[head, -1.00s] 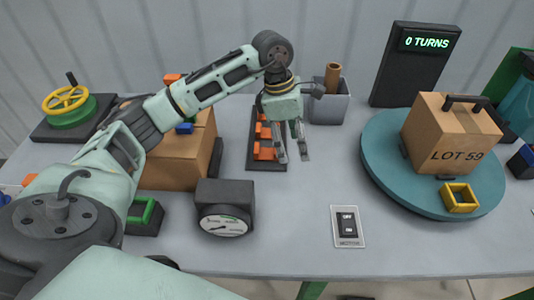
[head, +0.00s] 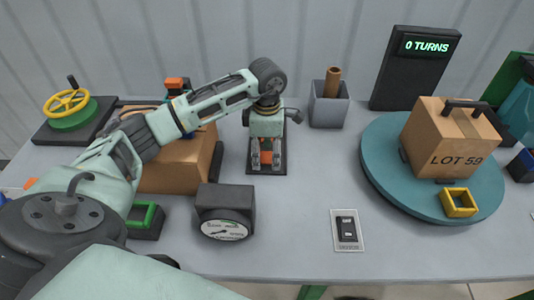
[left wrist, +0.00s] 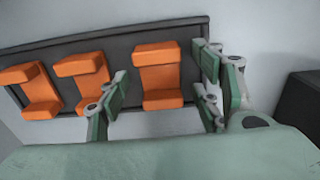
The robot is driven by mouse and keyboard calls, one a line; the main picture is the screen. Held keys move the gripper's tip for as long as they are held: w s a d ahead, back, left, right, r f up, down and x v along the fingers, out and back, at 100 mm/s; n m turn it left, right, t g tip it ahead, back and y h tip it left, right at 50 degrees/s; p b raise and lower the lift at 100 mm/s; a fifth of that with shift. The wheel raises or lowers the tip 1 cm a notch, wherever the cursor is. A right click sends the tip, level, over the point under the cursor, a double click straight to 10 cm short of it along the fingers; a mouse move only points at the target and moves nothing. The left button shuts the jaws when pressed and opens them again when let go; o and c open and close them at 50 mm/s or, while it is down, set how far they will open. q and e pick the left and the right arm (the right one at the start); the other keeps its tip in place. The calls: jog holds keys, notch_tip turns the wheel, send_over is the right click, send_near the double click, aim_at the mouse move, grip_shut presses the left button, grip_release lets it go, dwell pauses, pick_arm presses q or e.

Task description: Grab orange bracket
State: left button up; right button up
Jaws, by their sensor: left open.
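Several orange brackets lie in a row on a dark rack (left wrist: 222,22) in the left wrist view. The end bracket (left wrist: 159,75) sits between the open fingers of my left gripper (left wrist: 162,92), with a gap on each side. The middle bracket (left wrist: 84,78) and another bracket (left wrist: 35,90) are to the left of the fingers. In the head view the left gripper (head: 266,158) points down over the near end of the rack (head: 266,171), and an orange bracket (head: 266,157) shows between its fingers. The gripper and arm hide the other brackets there. My right gripper is not seen.
A black gauge (head: 224,212) stands in front of the rack and a cardboard box (head: 177,170) to its left. A grey bin (head: 329,108) is behind to the right. A turntable (head: 378,165) carries a LOT 59 box. The table around the motor switch (head: 347,230) is clear.

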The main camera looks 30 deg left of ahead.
pick_arm(q)
jog(key=shift+c, duration=0.2)
jog(key=c, duration=1.1)
jog(key=shift+c, duration=0.5)
jog(key=shift+r, duration=0.2)
